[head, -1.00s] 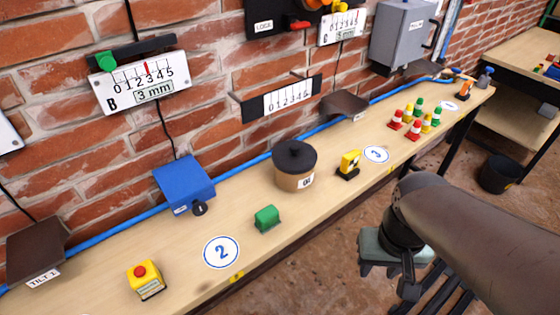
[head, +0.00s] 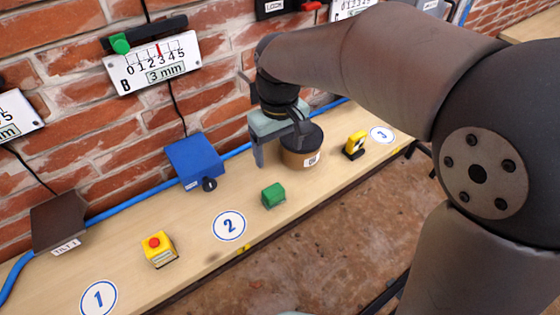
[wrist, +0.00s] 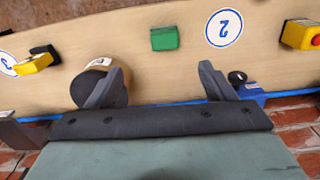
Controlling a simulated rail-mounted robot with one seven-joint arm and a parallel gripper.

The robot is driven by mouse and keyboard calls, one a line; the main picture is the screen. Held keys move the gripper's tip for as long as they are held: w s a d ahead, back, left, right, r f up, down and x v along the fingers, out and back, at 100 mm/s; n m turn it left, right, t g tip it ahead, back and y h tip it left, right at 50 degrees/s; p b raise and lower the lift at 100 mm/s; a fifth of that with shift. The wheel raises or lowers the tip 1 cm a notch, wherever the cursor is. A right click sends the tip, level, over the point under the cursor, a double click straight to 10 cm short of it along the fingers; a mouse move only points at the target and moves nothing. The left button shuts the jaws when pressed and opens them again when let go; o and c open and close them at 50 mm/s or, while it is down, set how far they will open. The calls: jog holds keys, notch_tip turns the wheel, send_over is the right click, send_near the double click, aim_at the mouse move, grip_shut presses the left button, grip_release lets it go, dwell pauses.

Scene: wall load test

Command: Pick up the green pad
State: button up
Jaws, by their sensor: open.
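The green pad (head: 273,195) is a small green block on the wooden bench, just right of the round "2" marker. It also shows in the wrist view (wrist: 164,38), in line with the gap between my fingers and beyond their tips. My gripper (head: 280,150) is open and empty. It is above the back of the bench, behind the pad in the head view and apart from it. In the wrist view the two fingers (wrist: 163,70) are spread wide. One finger overlaps the brown pot in that view.
The brown pot with a dark lid (head: 300,147) stands close by my gripper. A blue box (head: 195,160) is at the wall, left of it. A yellow block with a red button (head: 159,250) and a yellow-black item (head: 355,145) stand on the bench. The bench around the pad is clear.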

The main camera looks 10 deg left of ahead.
jog(key=a, duration=0.2)
jog(key=p, duration=0.2)
send_over(273, 190)
jog(key=shift+n, duration=0.3)
jog(key=f, duration=1.1)
jog(key=shift+a+f, duration=0.2)
jog(key=shift+f, duration=0.05)
jog(key=shift+d+f+p, duration=0.2)
jog(key=shift+f+p, duration=0.35)
jog(key=shift+f, duration=2.3)
jog(key=c, duration=1.1)
